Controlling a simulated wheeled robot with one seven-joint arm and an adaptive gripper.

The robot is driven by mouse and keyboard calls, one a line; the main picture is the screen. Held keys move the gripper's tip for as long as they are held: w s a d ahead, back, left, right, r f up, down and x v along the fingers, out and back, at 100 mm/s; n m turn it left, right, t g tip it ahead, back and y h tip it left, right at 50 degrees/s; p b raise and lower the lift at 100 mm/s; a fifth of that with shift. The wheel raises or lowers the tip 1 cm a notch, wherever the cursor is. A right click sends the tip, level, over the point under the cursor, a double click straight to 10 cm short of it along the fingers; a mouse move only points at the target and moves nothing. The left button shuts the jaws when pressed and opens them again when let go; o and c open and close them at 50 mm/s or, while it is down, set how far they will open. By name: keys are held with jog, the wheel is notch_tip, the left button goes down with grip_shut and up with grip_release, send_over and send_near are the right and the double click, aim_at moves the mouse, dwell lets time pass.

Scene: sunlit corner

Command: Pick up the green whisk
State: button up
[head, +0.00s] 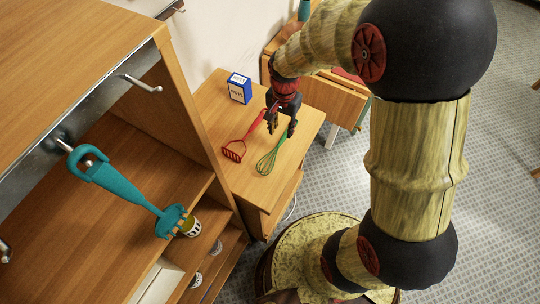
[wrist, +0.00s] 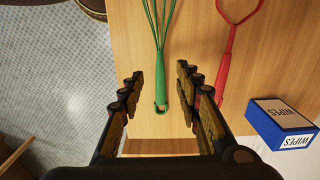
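The green whisk (head: 270,155) lies on the wooden counter top (head: 215,112). In the wrist view, the whisk's handle (wrist: 161,84) has a loop at its near end, and its wires run out past the top edge. My gripper (head: 280,126) is above the counter, over the handle end of the whisk. In the wrist view, my gripper (wrist: 157,84) is open, with the handle showing between its two fingers and nothing held. I cannot tell the exact height of the fingers above the handle.
A red masher (head: 236,148) lies left of the whisk; its handle (wrist: 224,75) is close by the right finger in the wrist view. A blue and white wipes box (head: 239,88) stands behind. A taller wooden cabinet (head: 170,110) rises at left, with a teal utensil (head: 125,190).

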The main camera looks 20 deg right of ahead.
aim_at(281, 141)
jog(key=shift+f, duration=0.85)
jog(key=shift+w+d+f+b, duration=0.1)
jog(key=shift+f+b, duration=0.3)
jog(key=shift+f, duration=1.15)
jog(key=shift+w+d+f+b, duration=0.1)
jog(key=shift+f+b, duration=0.3)
jog(key=shift+f, duration=1.1)
jog(key=shift+c, duration=0.9)
grip_shut()
